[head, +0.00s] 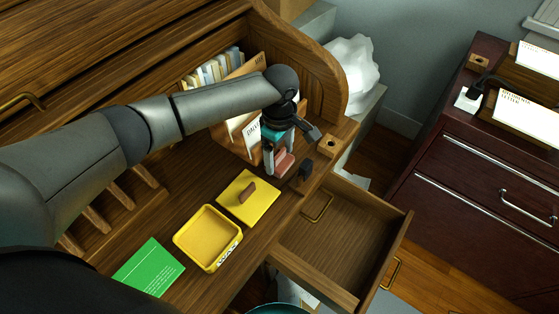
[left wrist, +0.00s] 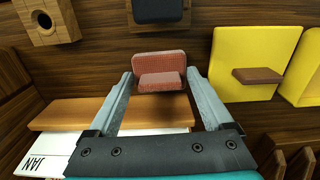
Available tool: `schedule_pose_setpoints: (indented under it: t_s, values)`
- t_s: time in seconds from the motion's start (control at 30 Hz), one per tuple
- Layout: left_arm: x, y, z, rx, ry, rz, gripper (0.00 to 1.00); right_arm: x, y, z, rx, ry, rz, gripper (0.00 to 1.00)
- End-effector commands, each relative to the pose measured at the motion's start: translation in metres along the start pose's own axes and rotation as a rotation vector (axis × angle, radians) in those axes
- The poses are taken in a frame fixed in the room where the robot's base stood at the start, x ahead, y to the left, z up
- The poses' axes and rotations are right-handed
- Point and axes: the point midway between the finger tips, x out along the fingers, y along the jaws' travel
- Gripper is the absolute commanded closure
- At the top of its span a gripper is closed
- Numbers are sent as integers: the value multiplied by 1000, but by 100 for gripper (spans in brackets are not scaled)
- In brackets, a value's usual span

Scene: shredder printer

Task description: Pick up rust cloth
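The rust cloth (head: 284,162) is a small reddish, folded-looking piece at the right end of the desk top. In the left wrist view the cloth (left wrist: 160,72) lies between and just beyond the fingertips, with a raised lighter part facing me. My left gripper (head: 278,158) points down over it. Its two fingers (left wrist: 160,80) are spread, one on each side of the cloth and close to its edges; contact is not clear. In the head view the fingers partly cover the cloth. My right gripper is not in view.
A small black block (head: 306,169) stands just right of the cloth. A yellow lid with a brown handle (head: 262,203), an open yellow box (head: 207,238) and a green card (head: 148,268) lie nearby. An open drawer (head: 338,226) juts out. A letter rack (head: 233,127) stands behind.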

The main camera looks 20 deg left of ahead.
Motion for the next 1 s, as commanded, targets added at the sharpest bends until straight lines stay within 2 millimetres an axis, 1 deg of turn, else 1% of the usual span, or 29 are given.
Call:
schedule_pose_setpoints:
  t_s: [0.03, 0.3, 0.37, 0.57, 0.67, 0.77, 0.87, 1.0]
  values:
    - [0, 0, 0, 0, 0, 0, 34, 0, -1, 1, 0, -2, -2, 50]
    - [0, 0, 0, 0, 0, 0, 64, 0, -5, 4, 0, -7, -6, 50]
    - [0, 0, 0, 0, 0, 0, 70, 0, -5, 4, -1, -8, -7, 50]
    - [-1, 0, 0, 0, 0, 0, 70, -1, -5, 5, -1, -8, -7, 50]
    - [-6, 0, 0, 0, 0, 0, 70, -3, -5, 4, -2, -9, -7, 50]
    - [-21, 0, 0, 1, -1, 2, 70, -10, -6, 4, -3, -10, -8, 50]
    - [-44, 1, 0, 1, -1, 3, 70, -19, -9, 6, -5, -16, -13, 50]
    - [-86, 1, 0, 1, -2, 5, 70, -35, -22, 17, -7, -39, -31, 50]
